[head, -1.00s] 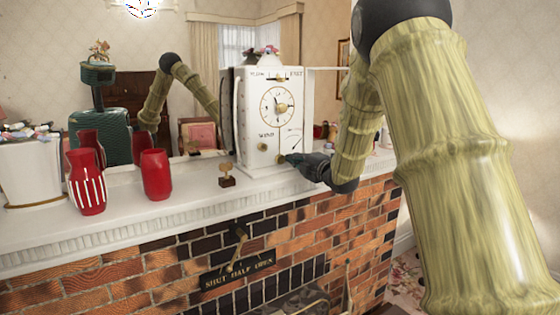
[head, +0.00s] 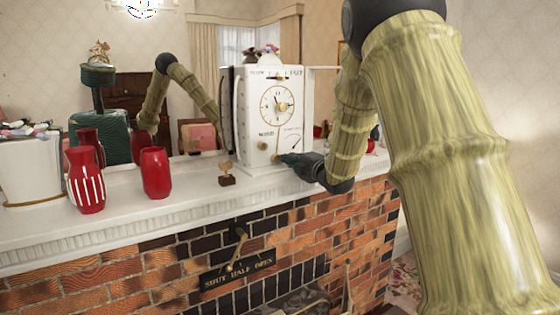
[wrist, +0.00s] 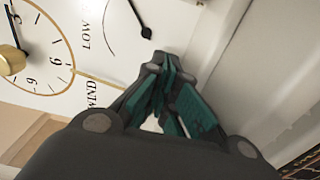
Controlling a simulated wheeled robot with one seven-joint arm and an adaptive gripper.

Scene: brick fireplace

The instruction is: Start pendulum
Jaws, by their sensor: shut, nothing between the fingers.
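The white clock (head: 268,118) stands upright on the mantel, with a round gold-ringed dial (head: 280,105) and the word WIND below it. A brass knob (head: 262,145) sits at its lower left face. Another small brass knob (head: 276,159) shows low on the face, at my fingertips. My gripper (head: 284,158) is shut with nothing held, its tips at the clock's lower right front. In the wrist view, my gripper (wrist: 162,62) covers the area below a small gauge with a black needle (wrist: 142,22). Contact with the lower knob cannot be told. No pendulum is visible.
A small brass key-like piece (head: 227,174) stands left of the clock. Red vases (head: 156,174) and a white planter (head: 30,170) stand farther left on the white mantel (head: 120,215). A mirror behind reflects my arm.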

